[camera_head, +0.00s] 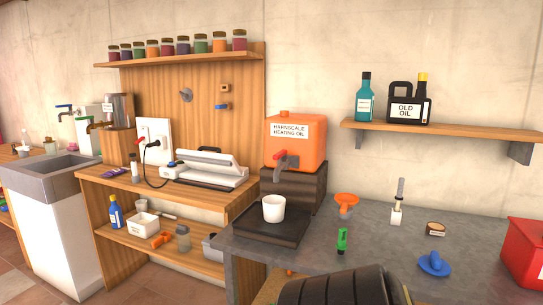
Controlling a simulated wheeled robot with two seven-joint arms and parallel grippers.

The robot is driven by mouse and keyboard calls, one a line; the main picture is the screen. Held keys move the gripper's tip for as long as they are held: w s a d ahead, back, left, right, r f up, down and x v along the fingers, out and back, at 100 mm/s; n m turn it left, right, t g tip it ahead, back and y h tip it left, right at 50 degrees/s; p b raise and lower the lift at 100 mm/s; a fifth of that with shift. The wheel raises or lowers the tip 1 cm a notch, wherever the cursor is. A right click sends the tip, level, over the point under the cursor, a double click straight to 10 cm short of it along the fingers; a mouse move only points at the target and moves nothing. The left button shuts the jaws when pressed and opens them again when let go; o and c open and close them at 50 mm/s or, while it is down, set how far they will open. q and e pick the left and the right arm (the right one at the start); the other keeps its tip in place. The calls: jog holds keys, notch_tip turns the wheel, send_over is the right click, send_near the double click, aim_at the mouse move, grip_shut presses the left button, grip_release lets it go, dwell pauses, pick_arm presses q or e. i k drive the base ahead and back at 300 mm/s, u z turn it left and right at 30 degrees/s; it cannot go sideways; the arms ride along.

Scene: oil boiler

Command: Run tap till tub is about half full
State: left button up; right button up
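The orange heating oil container (296,142) stands on a dark block (302,187) at the back of the grey bench. Its tap (283,168) has a red lever and a grey spout at the front. A small white tub (273,207) stands upright on a black tray (262,230), below and in front of the spout. I cannot tell whether it is exactly under the outlet. No oil stream shows between tap and tub. The level inside the tub cannot be made out. Neither of my grippers is in view.
An orange funnel (346,201), a white-based tool (397,212), a green bottle (342,240) and a blue object (434,264) stand on the grey bench (385,245). A red container (525,254) is at the right edge. A wooden bench with a sealer (210,168) adjoins left.

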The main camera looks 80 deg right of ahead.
aim_at(283, 154)
jog(key=k, duration=0.95)
jog(key=z, duration=0.2)
